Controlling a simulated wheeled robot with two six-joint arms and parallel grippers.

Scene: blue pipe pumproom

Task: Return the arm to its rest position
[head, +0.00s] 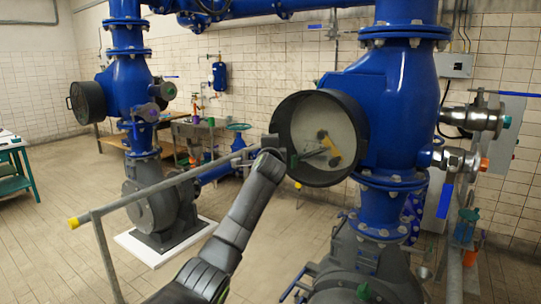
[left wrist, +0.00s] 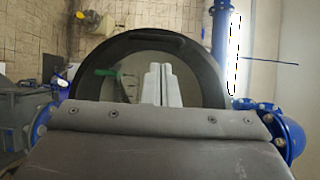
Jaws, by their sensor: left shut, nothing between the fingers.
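My left arm (head: 232,228) reaches up from the bottom of the head view to the round dark-rimmed opening (head: 369,138) on the large blue pipe body. Its gripper is at the mouth of this opening, mostly hidden behind the wrist in the head view. In the left wrist view the pale fingers of my left gripper (left wrist: 162,72) are together and empty, in front of the opening's dark rim (left wrist: 205,70). A small yellow and dark part (head: 329,147) shows inside the opening. My right gripper is not in view.
A second blue pump (head: 127,75) stands on a white plinth at the left. Valves (head: 480,118) stick out at the right.

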